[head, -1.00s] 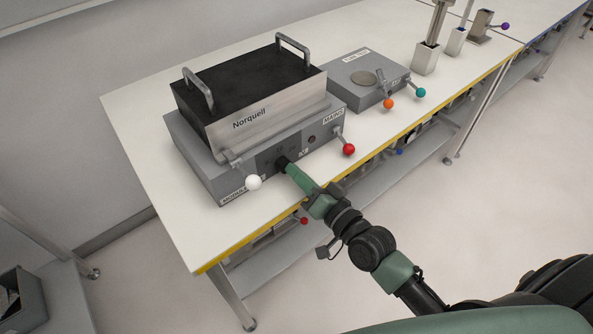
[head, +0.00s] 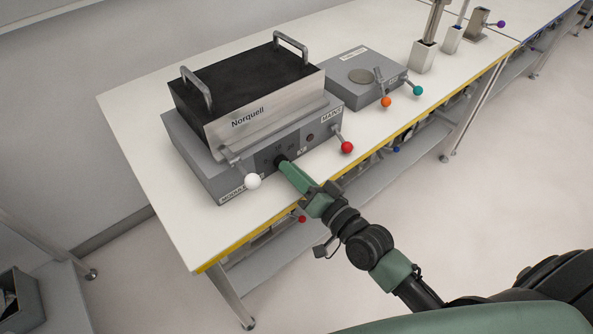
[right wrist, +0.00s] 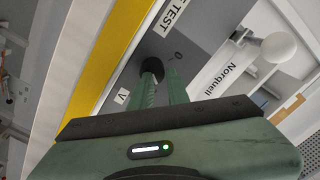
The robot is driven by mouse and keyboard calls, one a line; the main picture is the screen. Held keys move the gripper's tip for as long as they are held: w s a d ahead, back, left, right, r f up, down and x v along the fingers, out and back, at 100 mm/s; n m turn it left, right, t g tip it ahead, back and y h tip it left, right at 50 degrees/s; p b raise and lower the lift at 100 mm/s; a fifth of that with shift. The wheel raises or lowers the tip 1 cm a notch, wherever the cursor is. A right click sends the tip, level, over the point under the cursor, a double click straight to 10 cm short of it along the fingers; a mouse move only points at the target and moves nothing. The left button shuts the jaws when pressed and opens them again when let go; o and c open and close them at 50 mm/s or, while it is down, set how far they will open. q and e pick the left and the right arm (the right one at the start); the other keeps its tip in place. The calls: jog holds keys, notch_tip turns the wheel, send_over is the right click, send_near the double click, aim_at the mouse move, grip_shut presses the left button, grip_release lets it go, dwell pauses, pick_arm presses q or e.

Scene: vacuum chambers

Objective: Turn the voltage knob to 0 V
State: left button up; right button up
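The black voltage knob (head: 281,160) is on the front panel of the grey Norquell unit (head: 196,160), and it also shows in the right wrist view (right wrist: 152,68). A "V" label (right wrist: 122,97) and a "0" mark (right wrist: 178,56) are near it. My right gripper (head: 287,167) reaches the panel with its fingertips right at the knob. In the right wrist view its two green fingers (right wrist: 161,76) are a little apart, one overlapping the knob's lower edge. Whether they grip the knob or only stand in front of it is unclear. My left gripper is out of view.
A white-balled lever (head: 253,181) and a red-balled lever (head: 347,147) stick out on either side of the knob. A second grey unit (head: 345,88) with orange and teal balls stands to the right. The table's yellow front edge (head: 232,256) runs below my arm.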

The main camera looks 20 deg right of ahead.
jog(key=shift+s+d+f, duration=0.1)
jog(key=shift+d+f, duration=0.05)
jog(key=shift+f, duration=0.3)
jog(key=shift+d+f, duration=0.1)
jog(key=shift+f, duration=0.1)
jog(key=shift+s+d+f, duration=0.1)
jog(key=shift+s+d, duration=0.05)
jog(key=shift+d, duration=0.05)
jog(key=shift+s+d, duration=0.15)
jog(key=shift+s, duration=0.2)
jog(key=shift+v, duration=1)
jog(key=shift+r+p+v, duration=0.15)
jog(key=shift+p+v, duration=0.1)
jog(key=shift+v, duration=0.9)
jog(key=shift+r+p+v, duration=0.15)
jog(key=shift+p+v, duration=0.1)
jog(key=shift+v, duration=0.9)
